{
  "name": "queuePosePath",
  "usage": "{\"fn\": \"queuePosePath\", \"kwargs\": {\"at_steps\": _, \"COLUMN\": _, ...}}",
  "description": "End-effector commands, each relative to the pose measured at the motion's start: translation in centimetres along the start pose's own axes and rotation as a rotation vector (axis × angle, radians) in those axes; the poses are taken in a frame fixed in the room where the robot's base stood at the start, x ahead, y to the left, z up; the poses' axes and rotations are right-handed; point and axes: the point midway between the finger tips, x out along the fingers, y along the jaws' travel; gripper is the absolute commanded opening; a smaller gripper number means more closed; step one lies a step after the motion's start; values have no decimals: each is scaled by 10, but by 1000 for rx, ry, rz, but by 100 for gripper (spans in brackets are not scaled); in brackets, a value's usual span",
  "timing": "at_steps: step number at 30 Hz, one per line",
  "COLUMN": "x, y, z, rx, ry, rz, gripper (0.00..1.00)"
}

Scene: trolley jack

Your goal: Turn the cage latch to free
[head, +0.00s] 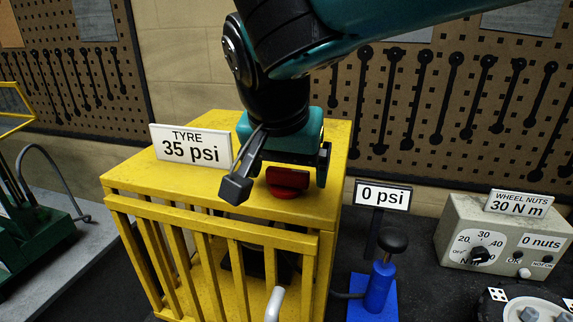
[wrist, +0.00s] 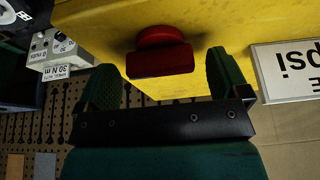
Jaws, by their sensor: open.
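The cage latch (head: 287,180) is a red bar on a round red base, on top of the yellow cage (head: 130,178). In the head view its bar lies roughly left to right, facing the cage's barred front. In the wrist view the latch (wrist: 160,62) sits centrally between the two green fingers. My gripper (head: 288,177) is open above and around the latch, pointing down. The wrist view of my gripper (wrist: 160,72) shows gaps between each finger and the latch. I cannot tell how far down the fingers reach beside it.
A "TYRE 35 psi" sign (head: 190,147) stands on the cage top, close left of my gripper. A pale handle (head: 275,303) shows at the cage front. To the right are a blue pump (head: 380,288), a "0 psi" sign (head: 383,195) and a wheel-nut box (head: 500,237).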

Motion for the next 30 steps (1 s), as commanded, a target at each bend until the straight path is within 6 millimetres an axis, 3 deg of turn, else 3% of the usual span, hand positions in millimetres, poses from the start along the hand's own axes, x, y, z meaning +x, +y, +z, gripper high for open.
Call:
{"fn": "queuePosePath", "kwargs": {"at_steps": 6, "x": 0, "y": 0, "z": 0, "rx": 0, "ry": 0, "rz": 0, "gripper": 91}}
{"fn": "queuePosePath", "kwargs": {"at_steps": 12, "x": 0, "y": 0, "z": 0, "rx": 0, "ry": 0, "rz": 0, "gripper": 45}}
{"fn": "queuePosePath", "kwargs": {"at_steps": 22, "x": 0, "y": 0, "z": 0, "rx": -29, "ry": 0, "rz": -13, "gripper": 44}}
{"fn": "queuePosePath", "kwargs": {"at_steps": 30, "x": 2, "y": 2, "z": 0, "rx": -169, "ry": 1, "rz": -71, "gripper": 44}}
